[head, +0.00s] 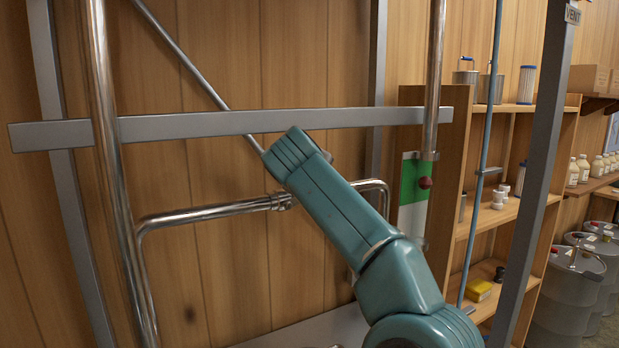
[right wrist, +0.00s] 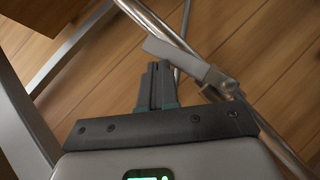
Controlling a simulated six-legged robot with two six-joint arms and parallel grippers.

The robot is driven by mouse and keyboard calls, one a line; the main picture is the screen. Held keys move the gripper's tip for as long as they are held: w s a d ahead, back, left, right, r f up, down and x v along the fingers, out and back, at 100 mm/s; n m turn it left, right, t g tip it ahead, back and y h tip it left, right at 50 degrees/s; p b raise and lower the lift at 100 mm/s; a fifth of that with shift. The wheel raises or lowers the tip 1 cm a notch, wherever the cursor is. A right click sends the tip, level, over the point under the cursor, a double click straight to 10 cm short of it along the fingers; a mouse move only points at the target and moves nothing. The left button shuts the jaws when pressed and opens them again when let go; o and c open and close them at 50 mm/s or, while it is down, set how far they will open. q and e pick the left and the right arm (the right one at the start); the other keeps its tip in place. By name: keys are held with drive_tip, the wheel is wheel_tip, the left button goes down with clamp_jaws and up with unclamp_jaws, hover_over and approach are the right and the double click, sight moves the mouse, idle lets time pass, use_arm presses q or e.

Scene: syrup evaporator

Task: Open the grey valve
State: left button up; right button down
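A flat grey lever (right wrist: 182,58), which looks like the grey valve's handle, crosses the upper middle of the right wrist view beside a shiny pipe. Its lower right end meets a metal fitting on the pipe. My right gripper (right wrist: 158,68) has its two dark fingers close together with nothing visible between them. The fingertips are just below the lever's free end in the picture; I cannot tell whether they touch it. In the head view my right forearm and wrist hide the right gripper and the valve. My left gripper is not in view.
A shiny pipe (head: 205,213) with a fitting runs behind my right arm. A grey crossbar (head: 215,124) spans above it, between upright posts. Shelves (head: 490,215) and drums (head: 565,290) stand farther right.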

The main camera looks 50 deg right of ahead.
drive_tip(key=shift+s+d+f, duration=0.1)
drive_tip(key=shift+d+f, duration=0.25)
drive_tip(key=shift+f, duration=0.1)
drive_tip(key=shift+d, duration=0.1)
idle(0.5)
drive_tip(key=b+v, duration=0.2)
drive_tip(key=v, duration=1.4)
drive_tip(key=shift+s, duration=0.15)
